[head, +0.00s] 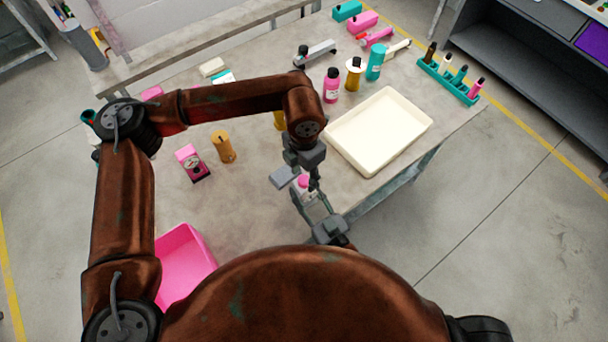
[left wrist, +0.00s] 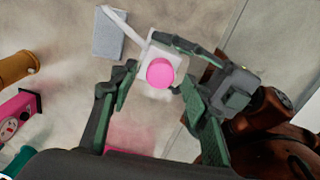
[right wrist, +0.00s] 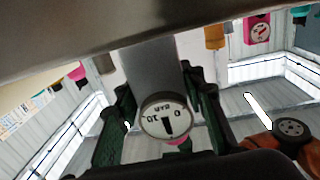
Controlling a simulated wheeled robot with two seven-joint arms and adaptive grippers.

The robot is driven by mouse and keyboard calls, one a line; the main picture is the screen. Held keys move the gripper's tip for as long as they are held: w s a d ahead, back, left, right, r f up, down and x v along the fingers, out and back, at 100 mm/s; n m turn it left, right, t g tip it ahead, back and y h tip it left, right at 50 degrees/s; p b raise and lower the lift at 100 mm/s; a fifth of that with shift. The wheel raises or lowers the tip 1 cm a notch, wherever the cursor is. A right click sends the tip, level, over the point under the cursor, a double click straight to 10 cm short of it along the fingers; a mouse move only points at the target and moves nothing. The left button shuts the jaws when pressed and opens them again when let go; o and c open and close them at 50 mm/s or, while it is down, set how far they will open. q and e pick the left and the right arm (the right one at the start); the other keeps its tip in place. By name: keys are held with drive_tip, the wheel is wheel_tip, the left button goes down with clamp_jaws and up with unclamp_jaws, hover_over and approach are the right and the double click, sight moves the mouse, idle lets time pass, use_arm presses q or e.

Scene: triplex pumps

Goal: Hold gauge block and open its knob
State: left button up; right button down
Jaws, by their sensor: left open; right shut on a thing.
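The gauge block is held in the air near the table's front edge, below my left wrist in the head view. Its pink knob (head: 303,181) faces up; the left wrist view shows the knob (left wrist: 160,73) on a pale body. The right wrist view shows its round white dial (right wrist: 167,117), upside down, with a grey part (right wrist: 150,70) behind it. My right gripper (head: 308,196) is shut on the block from the near side. My left gripper (left wrist: 158,84) is open above the knob, one finger on each side. Contact with the knob cannot be told.
A cream tray (head: 378,130) stands to the right on the table. A pink gauge unit (head: 191,162) and an orange cylinder (head: 223,147) stand to the left. A pink bin (head: 183,262) is at the front left. Bottles stand behind the tray, and a teal rack (head: 449,80) is at the right edge.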

use_arm(q)
drive_tip(key=shift+f, duration=0.35)
drive_tip(key=shift+c, duration=0.2)
drive_tip(key=c, duration=1.1)
